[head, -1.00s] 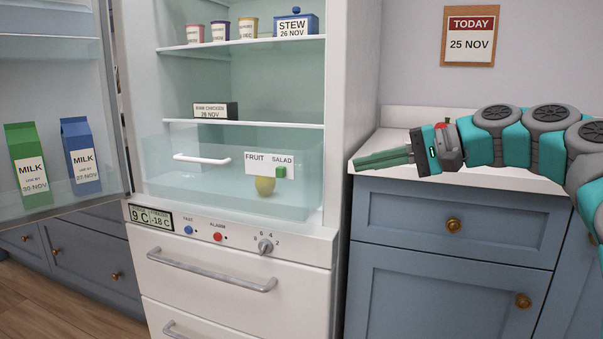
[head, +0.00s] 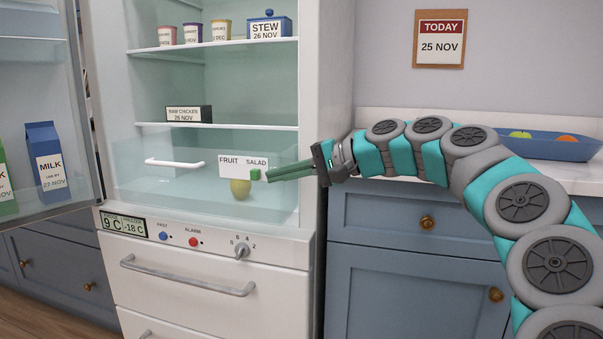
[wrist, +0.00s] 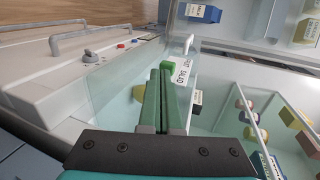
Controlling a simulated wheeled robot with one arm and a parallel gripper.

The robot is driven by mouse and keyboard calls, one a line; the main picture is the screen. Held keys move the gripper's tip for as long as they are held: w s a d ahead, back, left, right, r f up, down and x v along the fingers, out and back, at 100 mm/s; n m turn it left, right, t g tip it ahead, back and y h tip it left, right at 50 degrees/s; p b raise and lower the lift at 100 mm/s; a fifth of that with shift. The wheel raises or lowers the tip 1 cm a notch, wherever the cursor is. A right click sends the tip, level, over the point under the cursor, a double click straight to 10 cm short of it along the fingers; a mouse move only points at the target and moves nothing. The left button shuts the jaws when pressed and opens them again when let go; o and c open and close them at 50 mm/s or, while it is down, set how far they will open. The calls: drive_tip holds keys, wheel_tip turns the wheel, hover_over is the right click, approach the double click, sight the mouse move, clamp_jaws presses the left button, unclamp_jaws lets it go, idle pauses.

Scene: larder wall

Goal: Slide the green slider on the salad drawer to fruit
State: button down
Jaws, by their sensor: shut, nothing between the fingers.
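The green slider (head: 255,174) sits at the right, SALAD end of the white FRUIT–SALAD label (head: 232,166) on the front of the clear salad drawer (head: 140,178). My gripper (head: 272,174) is shut and empty, its green fingers pointing left with the tips at or very near the slider's right side. In the wrist view the slider (wrist: 167,66) shows just beyond the fingertips (wrist: 165,78); I cannot tell whether they touch. A yellow fruit (head: 240,189) lies inside the drawer, behind the clear front.
The drawer's white handle (head: 174,163) is left of the label. The open fridge door (head: 50,110) with milk cartons stands at left. Below are a control panel (head: 190,240) with a knob and a freezer handle (head: 188,276). A blue tray (head: 550,148) stands on the right counter.

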sight(259, 172)
drive_tip(key=shift+w+a, duration=0.2)
drive_tip(key=shift+a, duration=0.4)
drive_tip(key=shift+w+a+p, duration=0.3)
drive_tip(key=shift+a+p, duration=0.1)
drive_tip(key=shift+a, duration=0.5)
drive_tip(key=shift+w+a+p, duration=0.3)
drive_tip(key=shift+a+p, duration=0.1)
drive_tip(key=shift+a, duration=0.45)
drive_tip(key=shift+s+d, duration=0.2)
drive_tip(key=shift+d, duration=0.4)
drive_tip(key=v, duration=1.2)
drive_tip(key=shift+s+d+f, duration=0.2)
drive_tip(key=shift+d+f, duration=0.05)
drive_tip(key=shift+d, duration=0.2)
